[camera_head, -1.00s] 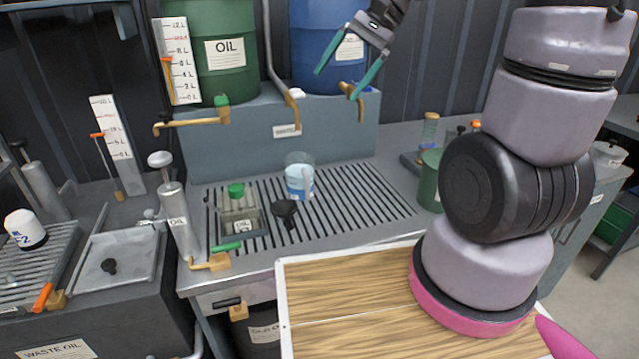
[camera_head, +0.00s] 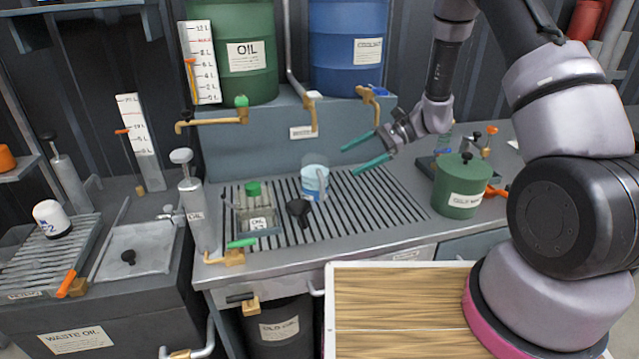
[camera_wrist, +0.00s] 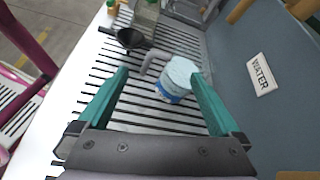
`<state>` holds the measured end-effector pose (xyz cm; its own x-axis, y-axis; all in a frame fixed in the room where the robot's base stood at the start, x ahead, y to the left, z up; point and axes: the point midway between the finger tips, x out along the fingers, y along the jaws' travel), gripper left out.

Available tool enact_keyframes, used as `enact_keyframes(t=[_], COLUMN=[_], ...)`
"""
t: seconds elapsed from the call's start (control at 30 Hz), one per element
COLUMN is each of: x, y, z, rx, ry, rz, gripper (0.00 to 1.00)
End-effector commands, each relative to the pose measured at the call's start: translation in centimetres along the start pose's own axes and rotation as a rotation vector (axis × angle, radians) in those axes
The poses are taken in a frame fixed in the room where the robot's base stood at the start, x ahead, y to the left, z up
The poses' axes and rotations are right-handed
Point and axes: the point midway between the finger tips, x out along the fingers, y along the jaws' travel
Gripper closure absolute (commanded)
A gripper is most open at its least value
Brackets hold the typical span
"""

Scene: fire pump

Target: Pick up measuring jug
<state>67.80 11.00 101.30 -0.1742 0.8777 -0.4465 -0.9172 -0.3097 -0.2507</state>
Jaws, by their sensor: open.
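The measuring jug (camera_head: 315,180) is a clear cup with light blue contents, standing upright on the slatted drain grate (camera_head: 375,200). In the wrist view the jug (camera_wrist: 178,78) shows ahead of the fingers, slightly right of centre, its handle toward the left. My gripper (camera_head: 356,157) has teal fingers spread apart and empty. It is to the right of the jug in the head view, its fingers pointing left toward it. In the wrist view my gripper (camera_wrist: 160,85) frames the jug between the lines of its fingers, with a gap left before it.
A black funnel (camera_head: 298,208) and an oil container (camera_head: 257,215) with a green cap stand left of the jug. Brass taps (camera_head: 375,103) hang behind, under the green oil drum (camera_head: 232,50) and blue drum (camera_head: 347,45). A green canister (camera_head: 461,187) stands right.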

Motion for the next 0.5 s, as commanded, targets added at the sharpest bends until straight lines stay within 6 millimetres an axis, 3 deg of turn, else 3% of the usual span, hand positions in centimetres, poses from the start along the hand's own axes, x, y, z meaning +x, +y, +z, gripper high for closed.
enact_keyframes(t=[0.1, 0.37, 0.5], x=[2.1, 4.4, 6.5], y=[0.1, 0.1, 0.1], z=[0.0, 0.0, -0.2], rx=[0.001, -0.001, -0.001], ry=[-0.001, 0.001, 0.001], rz=[0.004, 0.003, 0.006], gripper=[0.0, 0.0, 0.0])
